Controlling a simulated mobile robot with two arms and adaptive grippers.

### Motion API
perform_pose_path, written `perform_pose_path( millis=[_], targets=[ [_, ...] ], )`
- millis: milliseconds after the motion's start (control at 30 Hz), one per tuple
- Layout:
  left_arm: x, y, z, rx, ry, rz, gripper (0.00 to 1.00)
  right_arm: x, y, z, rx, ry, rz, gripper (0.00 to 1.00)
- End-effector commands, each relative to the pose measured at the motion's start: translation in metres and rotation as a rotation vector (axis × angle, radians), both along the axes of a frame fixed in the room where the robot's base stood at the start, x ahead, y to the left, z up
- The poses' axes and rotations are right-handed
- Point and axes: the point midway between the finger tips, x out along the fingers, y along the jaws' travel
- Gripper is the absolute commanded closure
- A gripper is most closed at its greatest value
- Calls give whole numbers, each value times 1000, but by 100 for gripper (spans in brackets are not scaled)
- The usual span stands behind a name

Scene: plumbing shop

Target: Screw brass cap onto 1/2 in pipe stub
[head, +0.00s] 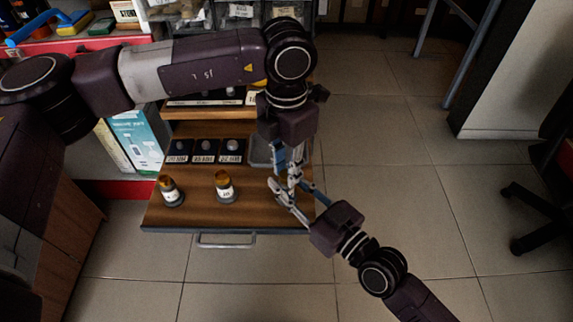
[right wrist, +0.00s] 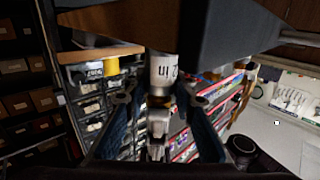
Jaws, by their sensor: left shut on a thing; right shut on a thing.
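A pipe stub (right wrist: 163,75) with a white label stands at the front edge of the wooden board, upside down in the right wrist view. A brass band (right wrist: 160,100) shows at its end, between my right fingers. My right gripper (head: 288,197) comes in from the lower right and is shut around the stub; the exact contact is hard to see. My left gripper (head: 285,165) points down from above and is shut at the stub's top, where the brass cap is. The fingers hide most of the cap and stub in the head view.
A metal handle (head: 225,243) is at the front. Tiled floor (head: 420,190) lies open to the right.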

Motion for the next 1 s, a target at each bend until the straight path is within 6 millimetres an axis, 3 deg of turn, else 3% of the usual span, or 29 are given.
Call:
perform_pose_path(
  millis=[267, 1000],
  targets=[
    [0, 0, -1, 0, 0, -114, 98, 0, 0, 0, -1, -1, -1, 100],
    [0, 0, -1, 0, -1, -1389, 98, 0, -1, 0, -1, -1, -1, 100]
  ],
)
